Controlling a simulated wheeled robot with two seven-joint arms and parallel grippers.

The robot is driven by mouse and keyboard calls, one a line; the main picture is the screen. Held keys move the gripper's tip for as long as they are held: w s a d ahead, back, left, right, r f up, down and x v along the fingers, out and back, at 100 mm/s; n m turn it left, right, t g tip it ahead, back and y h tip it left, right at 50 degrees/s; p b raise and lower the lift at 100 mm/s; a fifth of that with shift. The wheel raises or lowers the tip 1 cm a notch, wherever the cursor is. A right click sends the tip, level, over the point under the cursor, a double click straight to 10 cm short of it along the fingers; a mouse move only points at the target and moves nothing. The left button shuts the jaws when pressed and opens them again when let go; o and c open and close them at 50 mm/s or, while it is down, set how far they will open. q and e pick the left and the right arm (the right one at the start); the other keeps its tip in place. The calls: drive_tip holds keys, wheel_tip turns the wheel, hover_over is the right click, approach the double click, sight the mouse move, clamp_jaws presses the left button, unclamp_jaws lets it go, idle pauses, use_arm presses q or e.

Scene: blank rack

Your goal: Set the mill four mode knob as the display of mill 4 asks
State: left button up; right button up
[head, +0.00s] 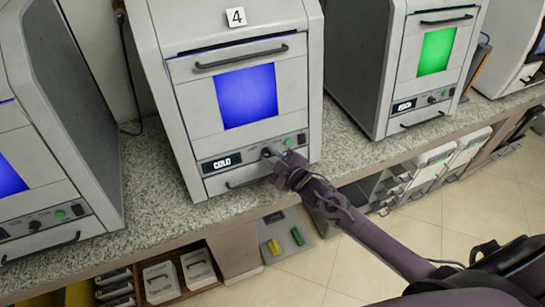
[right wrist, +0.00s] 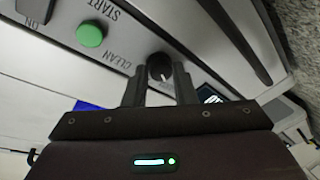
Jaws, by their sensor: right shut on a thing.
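Mill 4 (head: 185,130) stands in the middle of the head view, with a "4" label on top and a blue-lit window. Its display (head: 222,162) shows lit letters that look like "COLD". My right gripper (head: 272,156) is at the panel just right of the display and hides the knob there. In the right wrist view, the round black mode knob (right wrist: 159,67) sits between the fingertips of my right gripper (right wrist: 159,76), which is shut on it. The knob has a light pointer mark. "CLEAN" is printed beside it. My left gripper is not in view.
A green button (right wrist: 90,34) marked "START" sits beside the knob, and also shows in the head view (head: 287,142). A handle (head: 245,183) runs below the panel. A green-lit mill (head: 405,75) stands to the right and another blue-lit mill (head: 40,180) to the left.

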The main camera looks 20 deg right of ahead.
drive_tip(key=o, duration=1)
drive_tip(key=shift+s, duration=0.15)
drive_tip(key=shift+s+d, duration=0.15)
drive_tip(key=shift+s, duration=0.15)
drive_tip(key=b+v, duration=0.1)
drive_tip(key=v, duration=0.6)
